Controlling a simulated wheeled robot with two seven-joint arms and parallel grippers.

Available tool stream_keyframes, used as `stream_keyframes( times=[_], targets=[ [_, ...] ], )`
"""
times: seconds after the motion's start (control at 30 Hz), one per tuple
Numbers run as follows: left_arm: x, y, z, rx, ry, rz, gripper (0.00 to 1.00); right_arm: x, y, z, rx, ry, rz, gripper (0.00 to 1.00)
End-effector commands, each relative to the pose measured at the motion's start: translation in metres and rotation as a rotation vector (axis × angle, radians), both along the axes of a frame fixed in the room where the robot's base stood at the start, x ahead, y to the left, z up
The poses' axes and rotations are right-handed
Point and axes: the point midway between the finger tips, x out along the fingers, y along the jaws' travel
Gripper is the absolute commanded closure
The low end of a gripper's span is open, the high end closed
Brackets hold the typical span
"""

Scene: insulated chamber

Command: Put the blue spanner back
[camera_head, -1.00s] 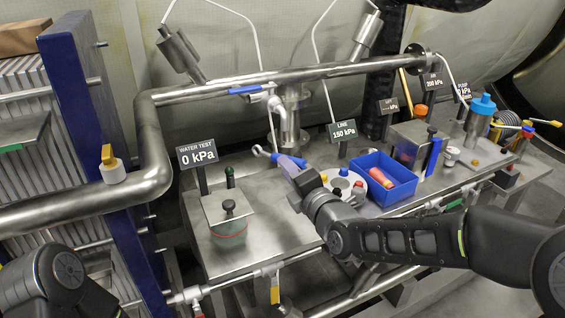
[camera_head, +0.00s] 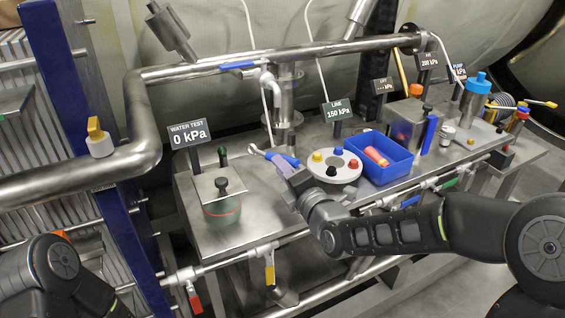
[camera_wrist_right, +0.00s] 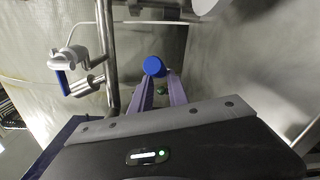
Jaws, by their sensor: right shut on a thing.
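The blue spanner shows in the head view as a blue handle (camera_head: 289,160) with a grey end pointing left. My right gripper (camera_head: 286,170) is shut on its handle and holds it over the bench, left of the white disc. In the right wrist view a round blue end of the spanner (camera_wrist_right: 154,66) shows between the tips of the two purple fingers; the rest of it is hidden there. My left arm is at the lower left of the head view, but its gripper is out of the picture.
The white disc (camera_head: 318,171) with coloured knobs and a blue bin (camera_head: 390,170) holding a red cylinder stand right of the gripper. A steel pipe (camera_head: 200,70) crosses behind. Label signs stand along the bench.

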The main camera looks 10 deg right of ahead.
Motion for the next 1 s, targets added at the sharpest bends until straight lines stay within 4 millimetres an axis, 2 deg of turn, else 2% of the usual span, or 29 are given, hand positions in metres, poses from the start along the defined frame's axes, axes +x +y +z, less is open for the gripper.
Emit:
stream_keyframes(
  times=[0.2, 1.0],
  targets=[
    [0.0, 0.0, -0.005, 0.0, 0.0, 0.0, 0.64, 0.0, 0.0, -0.01, 0.001, -0.002, -0.001, 1.0],
    [0.0, 0.0, -0.013, 0.0, 0.0, 0.0, 0.64, 0.0, 0.0, -0.017, 0.0, -0.003, 0.0, 1.0]
  ],
)
